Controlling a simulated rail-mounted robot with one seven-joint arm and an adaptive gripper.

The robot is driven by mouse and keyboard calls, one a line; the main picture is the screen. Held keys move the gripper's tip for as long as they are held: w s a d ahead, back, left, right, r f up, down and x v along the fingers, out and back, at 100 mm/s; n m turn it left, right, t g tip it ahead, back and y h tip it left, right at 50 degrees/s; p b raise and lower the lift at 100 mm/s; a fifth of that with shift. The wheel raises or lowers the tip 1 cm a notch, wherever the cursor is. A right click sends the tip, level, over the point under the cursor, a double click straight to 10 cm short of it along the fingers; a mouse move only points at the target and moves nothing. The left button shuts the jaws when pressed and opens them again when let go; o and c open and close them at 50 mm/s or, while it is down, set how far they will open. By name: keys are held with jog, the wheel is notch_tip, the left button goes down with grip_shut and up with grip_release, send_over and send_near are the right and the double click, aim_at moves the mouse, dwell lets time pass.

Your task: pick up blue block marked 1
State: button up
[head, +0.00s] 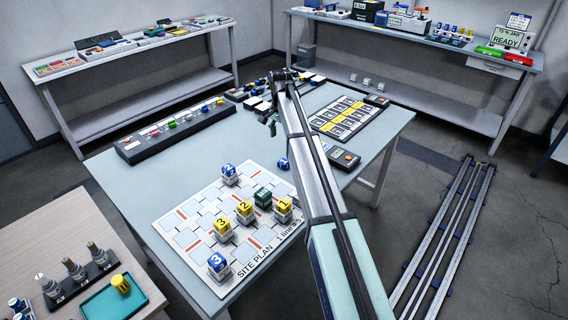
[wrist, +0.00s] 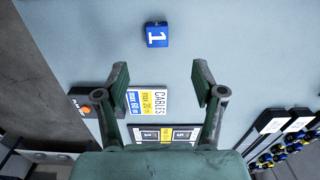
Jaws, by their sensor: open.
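The blue block marked 1 (wrist: 157,35) lies alone on the bare table top, at the upper middle of the wrist view with its white 1 showing. In the head view a small blue block (head: 283,163) sits just left of my arm, and its marking is too small to read. My gripper (wrist: 161,80) is open and empty, with its two green fingers apart. The block is beyond the fingertips, roughly in line with the gap between them. In the head view my gripper (head: 272,124) is over the table, partly hidden by my own arm.
The site plan board (head: 186,207) carries several numbered blocks near the table's front. A cables card (wrist: 153,102) lies beneath the fingers in the wrist view. A black rack (head: 178,133), a labelled tray (head: 347,117) and a meter (head: 341,156) occupy the table. Bare table surrounds the block.

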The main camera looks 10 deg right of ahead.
jog(key=p, duration=0.1)
send_over(283, 162)
jog(key=f, duration=0.7)
jog(key=shift+w+a, duration=0.25)
jog(key=shift+s+d+f+p, duration=0.1)
jog(key=shift+f+p, duration=0.45)
jog(key=shift+f, duration=0.75)
jog(key=shift+s+d+f+p, duration=0.1)
jog(key=shift+f+p, duration=0.4)
jog(key=shift+f, duration=0.8)
jog(key=c, duration=1.1)
